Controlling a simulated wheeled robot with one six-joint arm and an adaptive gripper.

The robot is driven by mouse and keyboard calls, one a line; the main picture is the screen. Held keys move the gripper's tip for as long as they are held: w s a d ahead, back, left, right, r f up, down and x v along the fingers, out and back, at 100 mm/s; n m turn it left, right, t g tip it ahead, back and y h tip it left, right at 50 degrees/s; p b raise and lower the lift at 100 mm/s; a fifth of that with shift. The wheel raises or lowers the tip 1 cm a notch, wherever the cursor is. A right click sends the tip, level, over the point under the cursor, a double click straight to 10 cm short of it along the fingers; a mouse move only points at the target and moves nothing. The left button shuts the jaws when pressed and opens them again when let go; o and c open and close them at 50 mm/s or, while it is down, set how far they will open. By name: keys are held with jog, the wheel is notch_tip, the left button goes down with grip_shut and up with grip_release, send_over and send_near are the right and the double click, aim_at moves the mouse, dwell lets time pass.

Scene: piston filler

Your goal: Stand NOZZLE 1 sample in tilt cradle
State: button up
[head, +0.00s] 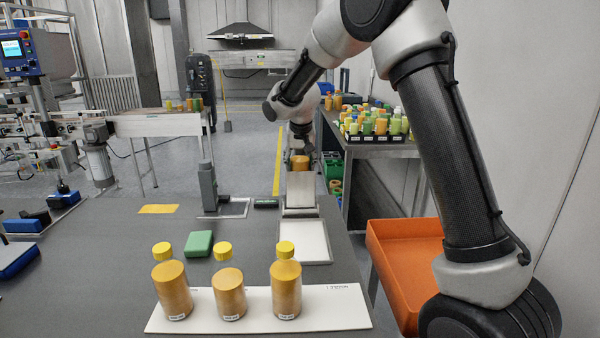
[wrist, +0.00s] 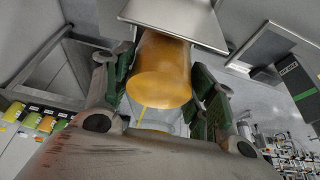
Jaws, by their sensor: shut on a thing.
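My gripper (wrist: 164,84) is shut on an orange-filled bottle (wrist: 162,72), its green-padded fingers on either side. In the head view the held bottle (head: 300,162) shows just above the top edge of the tilt cradle's raised pale plate (head: 301,190). A flat white plate (head: 304,243) lies in front of it. The wrist view shows a pale plate (wrist: 178,18) hiding the bottle's far end; I cannot tell whether they touch. Three orange bottles with yellow caps, left (head: 172,290), middle (head: 229,295) and right (head: 286,290), stand on a white strip (head: 335,305).
A green block (head: 199,244) and a grey upright device (head: 208,187) stand left of the cradle. A dark marker-like object (head: 266,204) lies beside it. An orange bin (head: 405,262) is at the right. A side table holds a crate of bottles (head: 376,132).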

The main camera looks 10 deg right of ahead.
jog(key=shift+f, duration=1.5)
jog(key=shift+f, duration=0.1)
jog(key=o, duration=1.3)
jog(key=shift+o, duration=0.2)
jog(key=v, duration=1.2)
jog(key=s+d+r, duration=0.2)
jog(key=s+d, duration=0.3)
jog(key=s, duration=0.4)
jog(key=s+d+r+n, duration=0.15)
jog(key=s+d, duration=0.25)
jog(key=s, duration=0.4)
jog(key=s+d+r, duration=0.2)
jog(key=s+d, duration=0.3)
jog(key=s, duration=0.4)
jog(key=s+d+f, duration=0.1)
jog(key=s+f, duration=0.3)
jog(key=s, duration=0.9)
jog(key=shift+s+d+n+y, duration=0.2)
jog(key=shift+d+n+y, duration=0.15)
jog(key=shift+y, duration=0.05)
